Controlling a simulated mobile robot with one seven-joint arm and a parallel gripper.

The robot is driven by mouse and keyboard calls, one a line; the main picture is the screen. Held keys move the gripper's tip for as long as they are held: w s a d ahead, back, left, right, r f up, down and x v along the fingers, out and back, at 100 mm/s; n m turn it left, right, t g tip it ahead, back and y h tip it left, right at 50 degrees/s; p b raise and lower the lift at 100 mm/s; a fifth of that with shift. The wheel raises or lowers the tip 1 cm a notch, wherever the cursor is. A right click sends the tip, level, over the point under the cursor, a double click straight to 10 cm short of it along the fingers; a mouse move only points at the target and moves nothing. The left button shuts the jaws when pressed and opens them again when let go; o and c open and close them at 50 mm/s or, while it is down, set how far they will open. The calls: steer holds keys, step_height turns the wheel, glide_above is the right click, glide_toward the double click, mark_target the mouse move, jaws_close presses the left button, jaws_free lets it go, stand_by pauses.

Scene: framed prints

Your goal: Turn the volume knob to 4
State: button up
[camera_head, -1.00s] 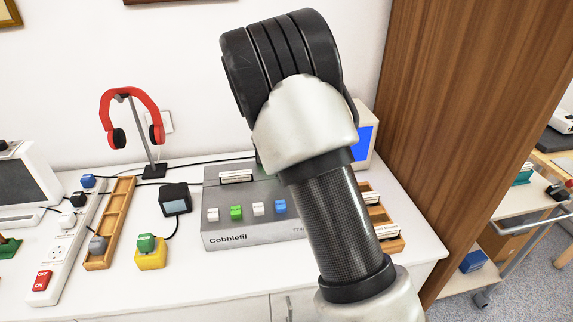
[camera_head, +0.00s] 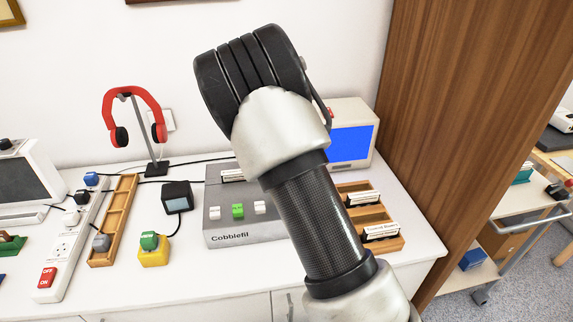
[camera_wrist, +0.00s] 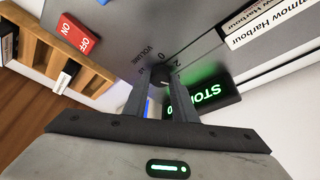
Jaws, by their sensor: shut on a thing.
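The volume knob (camera_wrist: 161,76) is a small dark round knob on a grey panel (camera_wrist: 125,40) in the wrist view. The word VOLUME and the digits 0 and 2 are printed around it; some marks are too small or blurred to read. My gripper (camera_wrist: 160,88) has its two dark fingers on either side of the knob and is shut on it. A pale mark shows on the knob, but its exact setting is hard to tell. In the head view my arm hides the gripper and knob.
A dark display (camera_wrist: 205,95) with green letters sits close beside the fingers. A red ON/OFF switch (camera_wrist: 78,38) is nearby. A grey Cobblefil box (camera_head: 222,228), a blue-screened monitor (camera_head: 352,145) and wooden card racks (camera_head: 392,243) surround my arm. A wooden partition (camera_head: 460,110) stands at right.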

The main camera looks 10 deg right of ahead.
steer(key=o, duration=1)
steer(key=shift+o, duration=0.2)
steer(key=p+v, duration=0.2)
steer(key=v, duration=1.5)
steer(key=shift+r, duration=0.15)
steer(key=shift+s, duration=0.15)
